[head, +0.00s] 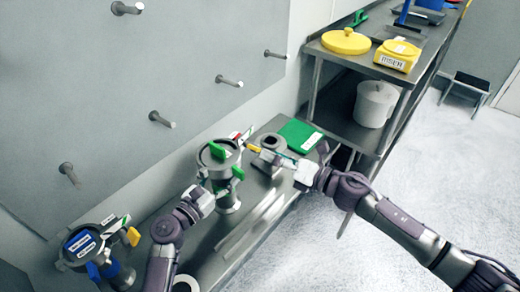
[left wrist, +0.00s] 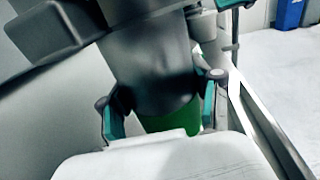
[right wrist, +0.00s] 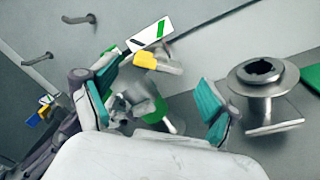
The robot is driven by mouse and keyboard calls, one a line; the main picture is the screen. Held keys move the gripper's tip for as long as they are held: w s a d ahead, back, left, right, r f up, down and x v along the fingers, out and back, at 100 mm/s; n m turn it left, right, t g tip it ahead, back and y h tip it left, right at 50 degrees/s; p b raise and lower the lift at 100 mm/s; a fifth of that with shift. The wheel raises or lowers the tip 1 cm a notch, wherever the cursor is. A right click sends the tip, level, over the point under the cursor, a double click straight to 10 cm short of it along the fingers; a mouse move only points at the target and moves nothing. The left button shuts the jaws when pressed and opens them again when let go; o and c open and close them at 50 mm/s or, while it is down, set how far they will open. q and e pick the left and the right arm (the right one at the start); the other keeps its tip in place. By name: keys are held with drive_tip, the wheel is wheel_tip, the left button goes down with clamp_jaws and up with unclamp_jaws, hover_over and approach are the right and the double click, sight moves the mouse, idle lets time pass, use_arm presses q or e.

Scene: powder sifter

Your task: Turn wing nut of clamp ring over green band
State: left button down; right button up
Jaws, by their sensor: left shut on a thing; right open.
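The grey sifter (head: 229,198) with green parts stands on the steel bench; its green band (left wrist: 175,120) shows low between the left fingers. My left gripper (left wrist: 160,112) is shut on this grey body, one finger on each side. The clamp ring's yellow wing nut (right wrist: 155,62) sticks out beside a white tag with a green stripe (right wrist: 151,36); the wing nut also shows in the head view (head: 254,149). My right gripper (right wrist: 155,112) is open and empty, right of the sifter, with the wing nut beyond its fingertips. The ring itself is mostly hidden.
A grey flanged spool (right wrist: 264,80) stands close to the right finger. Another sifter with a blue band (head: 124,275) stands at lower left. A green labelled item (head: 298,132) lies at the bench's far end. Steel pegs (head: 160,119) project from the wall panel.

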sight(260, 149)
drive_tip(key=shift+x, duration=1.95)
drive_tip(key=c, duration=1.2)
drive_tip(key=shift+o, duration=0.2)
